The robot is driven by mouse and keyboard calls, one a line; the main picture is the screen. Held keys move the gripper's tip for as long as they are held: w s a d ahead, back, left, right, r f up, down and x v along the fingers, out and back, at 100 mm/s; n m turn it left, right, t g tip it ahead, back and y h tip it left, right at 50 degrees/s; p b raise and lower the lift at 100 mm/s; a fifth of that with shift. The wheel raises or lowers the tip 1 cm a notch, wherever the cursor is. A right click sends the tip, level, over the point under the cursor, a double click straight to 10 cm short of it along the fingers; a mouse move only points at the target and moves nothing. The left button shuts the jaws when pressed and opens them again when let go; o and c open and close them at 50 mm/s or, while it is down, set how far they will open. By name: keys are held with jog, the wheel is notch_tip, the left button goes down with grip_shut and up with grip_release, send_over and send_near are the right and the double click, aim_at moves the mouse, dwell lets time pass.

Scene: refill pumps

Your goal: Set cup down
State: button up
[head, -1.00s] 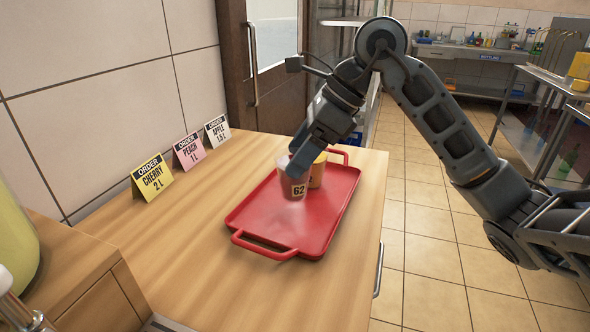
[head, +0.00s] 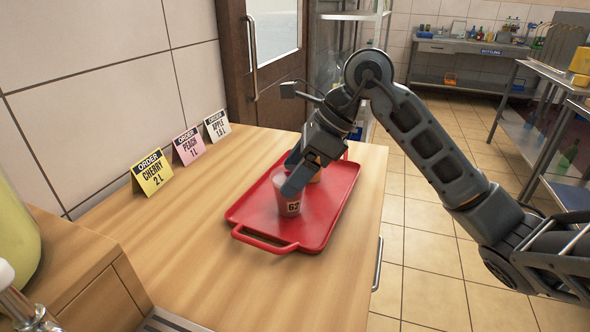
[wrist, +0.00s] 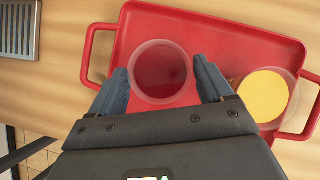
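A translucent cup (head: 290,208) marked 62, with dark red inside, is upright at the left part of the red tray (head: 265,239), and its base appears to be on the tray. In the head view my gripper (head: 293,178) covers the cup's upper right. A second cup with yellow contents (wrist: 265,96) stands on the tray to the right in the wrist view; in the head view my gripper mostly hides it.
Order cards for cherry (head: 151,173), peach (head: 188,146) and apple (head: 217,125) stand along the wall. The wooden counter (head: 190,230) is clear left of the tray. A door (head: 270,60) is behind the counter.

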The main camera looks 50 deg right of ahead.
jog(key=o, duration=0.3)
jog(key=shift+r, duration=0.15)
jog(key=b+v, duration=0.1)
jog(key=v, duration=1.1)
dwell(0.4)
